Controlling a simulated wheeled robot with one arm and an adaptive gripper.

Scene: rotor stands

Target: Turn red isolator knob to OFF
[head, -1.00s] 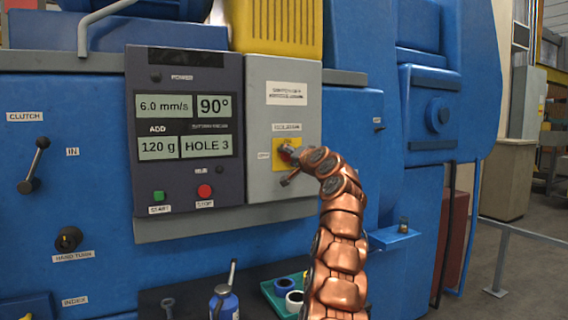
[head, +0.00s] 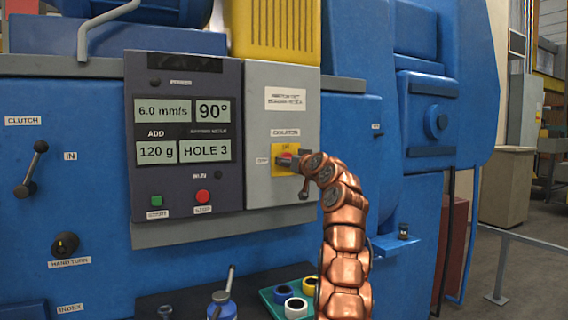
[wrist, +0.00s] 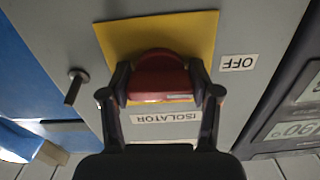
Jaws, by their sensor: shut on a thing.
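The red isolator knob (wrist: 160,78) sits on a yellow plate (wrist: 200,30) on the grey isolator box (head: 283,100). In the wrist view my gripper (wrist: 163,90) has one finger on each side of the knob and is shut on it. In the head view my gripper (head: 296,163) reaches the yellow plate from the right and hides most of the knob. An OFF label (wrist: 239,63) is right of the plate in the wrist view. An ISOLATOR label (wrist: 166,117) is below the knob there.
A control panel (head: 186,130) with screens and green and red buttons stands left of the box. A small dark lever (wrist: 74,86) sticks out beside the yellow plate. A green tray (head: 268,296) with tape rolls and a blue bottle (head: 222,305) are below.

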